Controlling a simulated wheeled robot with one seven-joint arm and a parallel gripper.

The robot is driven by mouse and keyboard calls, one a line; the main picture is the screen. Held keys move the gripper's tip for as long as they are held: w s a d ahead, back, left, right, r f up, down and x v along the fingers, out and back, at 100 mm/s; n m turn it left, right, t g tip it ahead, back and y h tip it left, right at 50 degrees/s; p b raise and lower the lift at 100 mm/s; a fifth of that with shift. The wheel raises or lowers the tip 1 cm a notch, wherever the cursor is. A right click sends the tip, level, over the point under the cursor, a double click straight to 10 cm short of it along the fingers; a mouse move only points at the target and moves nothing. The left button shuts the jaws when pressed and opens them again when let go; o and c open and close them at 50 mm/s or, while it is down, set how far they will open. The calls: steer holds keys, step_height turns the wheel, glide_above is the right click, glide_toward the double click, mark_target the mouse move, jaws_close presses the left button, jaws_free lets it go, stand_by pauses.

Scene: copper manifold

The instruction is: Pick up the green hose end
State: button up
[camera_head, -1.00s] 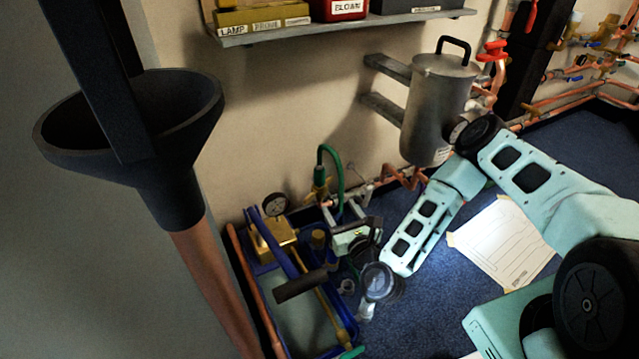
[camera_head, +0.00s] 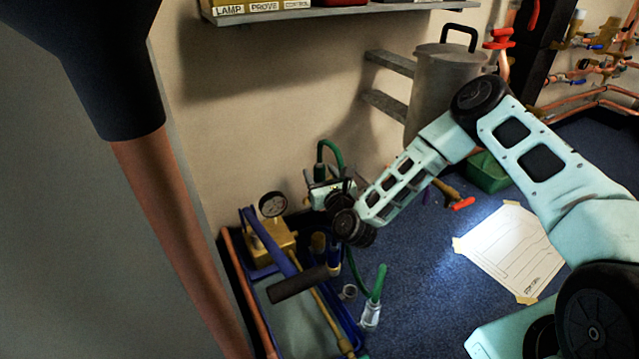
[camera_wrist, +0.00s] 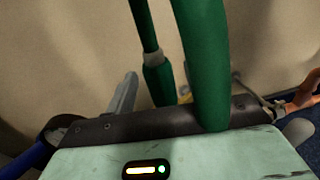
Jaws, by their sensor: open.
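A green hose (camera_head: 332,150) arches against the wall at the middle of the head view. A green length with a pale fitting (camera_head: 370,316) at its lower end stands by the blue tray; whether it joins the arch is hidden. My gripper (camera_head: 322,182) is at the foot of the arch, partly hidden by my wrist. In the wrist view, a thick green hose (camera_wrist: 203,60) crosses close in front of my gripper (camera_wrist: 185,92). Behind it hangs a thinner green strand with a grey collar and green sleeve (camera_wrist: 157,82). The jaws are open; whether the hose lies between them is unclear.
A blue tray (camera_head: 348,325) with a brass pump and gauge (camera_head: 272,205) and a dark-handled tool (camera_head: 297,285) lies left. A metal canister (camera_head: 440,85) hangs on the wall. A green box (camera_head: 488,172) and paper sheet (camera_head: 512,252) lie right.

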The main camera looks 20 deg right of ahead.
steer(key=shift+w+a+b, duration=0.15)
steer(key=shift+w+b, duration=0.3)
steer(key=shift+w, duration=0.95)
steer(key=c, duration=1.1)
steer(key=shift+c, duration=0.2)
step_height(320, 180, up, 10)
steer(key=p, duration=0.5)
steer(key=shift+p, duration=0.4)
steer(key=shift+r, duration=0.15)
step_height(320, 180, up, 4)
steer(key=p, duration=0.3)
steer(key=shift+r, duration=0.1)
